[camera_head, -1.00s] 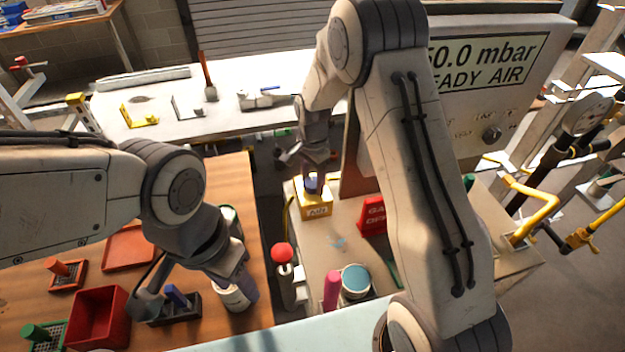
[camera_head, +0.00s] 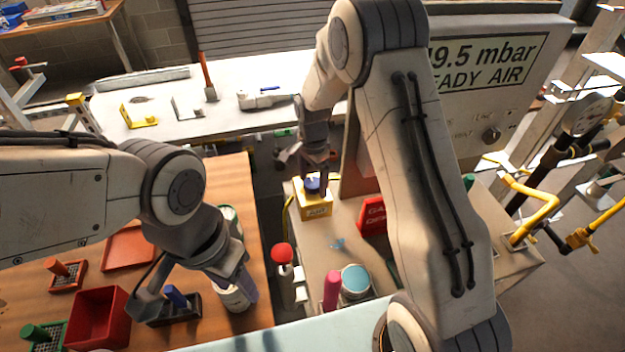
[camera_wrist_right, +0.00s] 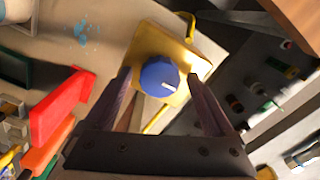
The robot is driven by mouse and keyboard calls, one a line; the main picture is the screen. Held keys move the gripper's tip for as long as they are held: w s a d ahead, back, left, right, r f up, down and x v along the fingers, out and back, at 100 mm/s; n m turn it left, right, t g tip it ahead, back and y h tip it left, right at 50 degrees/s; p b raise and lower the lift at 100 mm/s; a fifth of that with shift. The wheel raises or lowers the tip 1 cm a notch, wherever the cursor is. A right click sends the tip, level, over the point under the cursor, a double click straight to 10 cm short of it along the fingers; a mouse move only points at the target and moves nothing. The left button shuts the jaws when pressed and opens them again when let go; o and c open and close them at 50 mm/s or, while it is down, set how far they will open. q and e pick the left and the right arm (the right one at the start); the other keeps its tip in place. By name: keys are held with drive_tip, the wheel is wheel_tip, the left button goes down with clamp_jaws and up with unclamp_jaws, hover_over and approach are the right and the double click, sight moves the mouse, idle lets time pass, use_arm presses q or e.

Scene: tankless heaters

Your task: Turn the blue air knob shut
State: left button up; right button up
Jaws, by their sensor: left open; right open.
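The blue air knob (camera_head: 312,184) sits on top of the yellow AIR block (camera_head: 316,210) on the bench. My right gripper (camera_head: 307,168) is open just above and behind the knob. In the right wrist view the knob (camera_wrist_right: 160,77), with a pale pointer line, shows between my two open fingers, with gaps beside it. It looks apart from both fingers; the height between them is hard to tell. My left gripper (camera_head: 197,294) is open over the wooden table, near a blue-handled piece (camera_head: 176,296) in a black holder and a white can (camera_head: 234,297).
A panel display (camera_head: 483,62) reads "9.5 mbar" and "EADY AIR", partly hidden by my right arm. A red sign (camera_head: 372,216), a red-topped lever (camera_head: 282,253), a pink cylinder (camera_head: 331,291) and a teal-topped jar (camera_head: 355,281) stand near the block.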

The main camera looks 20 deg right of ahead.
sight(312, 182)
wheel_tip(312, 182, up, 10)
drive_tip(key=b, duration=0.1)
drive_tip(key=shift+r, duration=0.2)
idle(0.5)
